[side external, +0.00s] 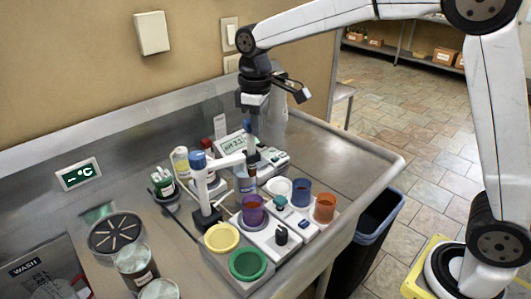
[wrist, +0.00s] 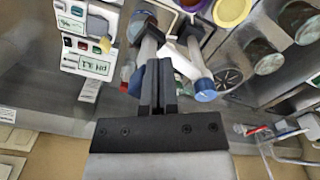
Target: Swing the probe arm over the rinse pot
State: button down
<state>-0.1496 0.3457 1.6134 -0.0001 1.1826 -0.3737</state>
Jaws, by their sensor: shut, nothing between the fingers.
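The probe arm (side external: 228,161) is a white bar reaching right from a blue-capped white post (side external: 199,180) on a dark foot. A probe (side external: 251,160) hangs at its outer end over a clear beaker (side external: 245,182). In the wrist view the probe arm (wrist: 182,64) and blue post cap (wrist: 205,90) show beyond the fingers. My gripper (side external: 252,122) is shut and empty, pointing down just above the probe's end of the arm. The shut fingers (wrist: 158,75) fill the middle of the wrist view. Contact with the probe is unclear. I cannot tell which vessel is the rinse pot.
Yellow (side external: 222,237), green (side external: 248,264), purple (side external: 253,209), blue (side external: 301,191) and orange (side external: 325,207) cups stand around the post's front and right. A pH meter (side external: 233,144) and bottles stand behind. Clear jars (side external: 136,265) stand left. The tray's right end is bare.

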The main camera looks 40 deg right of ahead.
jog(key=shift+w+d, duration=0.35)
jog(key=shift+w, duration=0.4)
jog(key=shift+w+d, duration=0.3)
jog(key=shift+w, duration=0.45)
jog(key=shift+s+a, duration=0.1)
jog(key=shift+s, duration=0.15)
jog(key=shift+s+a, duration=0.15)
jog(key=shift+s, duration=0.35)
jog(key=shift+r, duration=0.1)
jog(key=shift+r, duration=2.9)
jog(key=shift+w+r, duration=0.1)
